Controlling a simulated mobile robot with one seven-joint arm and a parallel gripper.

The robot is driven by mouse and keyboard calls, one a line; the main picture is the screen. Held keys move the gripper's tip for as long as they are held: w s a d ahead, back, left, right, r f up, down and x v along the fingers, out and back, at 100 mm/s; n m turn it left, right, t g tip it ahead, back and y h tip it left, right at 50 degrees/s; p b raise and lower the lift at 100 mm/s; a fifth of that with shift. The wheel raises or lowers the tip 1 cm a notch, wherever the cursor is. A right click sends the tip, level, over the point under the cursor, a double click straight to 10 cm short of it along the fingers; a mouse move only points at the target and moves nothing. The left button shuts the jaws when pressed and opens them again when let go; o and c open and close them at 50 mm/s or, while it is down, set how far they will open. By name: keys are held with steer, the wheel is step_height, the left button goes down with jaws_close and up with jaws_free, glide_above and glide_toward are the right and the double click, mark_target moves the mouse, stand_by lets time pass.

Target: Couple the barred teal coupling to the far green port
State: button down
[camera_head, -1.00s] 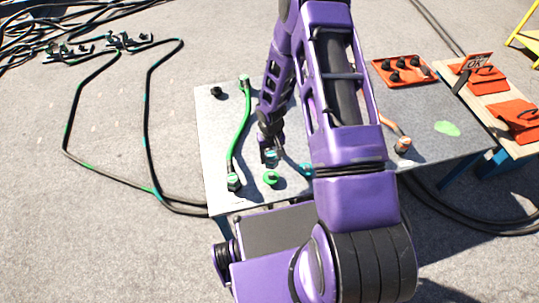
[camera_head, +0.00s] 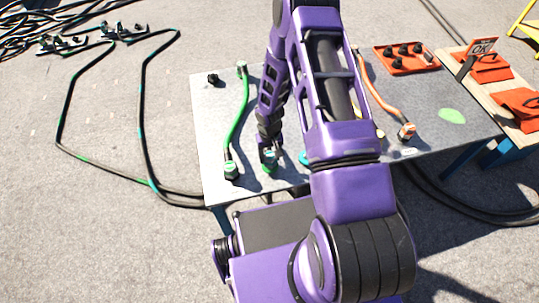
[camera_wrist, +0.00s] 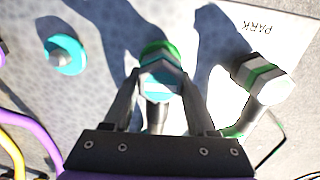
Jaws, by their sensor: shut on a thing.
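My gripper (camera_head: 268,154) is shut on the teal coupling (camera_wrist: 162,84), which has a pale hexagonal body with teal on it. The wrist view shows it between both fingers. Its bars cannot be made out. The green port (camera_wrist: 160,48) is a round green disc directly beyond the coupling, partly hidden by it. In the head view the green port (camera_head: 269,169) lies right below my fingertips, near the table's front edge. The coupling overlaps the port in both views; I cannot tell whether it is seated. The coupling's hose is mostly hidden.
A teal port (camera_wrist: 66,55) stands left of the gripper in the wrist view. A green-banded coupling (camera_wrist: 263,82) stands close on the right, by the PARK lettering; its green hose (camera_head: 242,117) runs back across the table (camera_head: 215,120). An orange hose (camera_head: 378,95) lies beyond my arm.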

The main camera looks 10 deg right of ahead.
steer(key=shift+f, duration=0.45)
stand_by(0.5)
steer(key=shift+c, duration=0.6)
jaws_free()
step_height(320, 180, up, 18)
steer(key=p, duration=0.3)
steer(key=shift+f, duration=0.25)
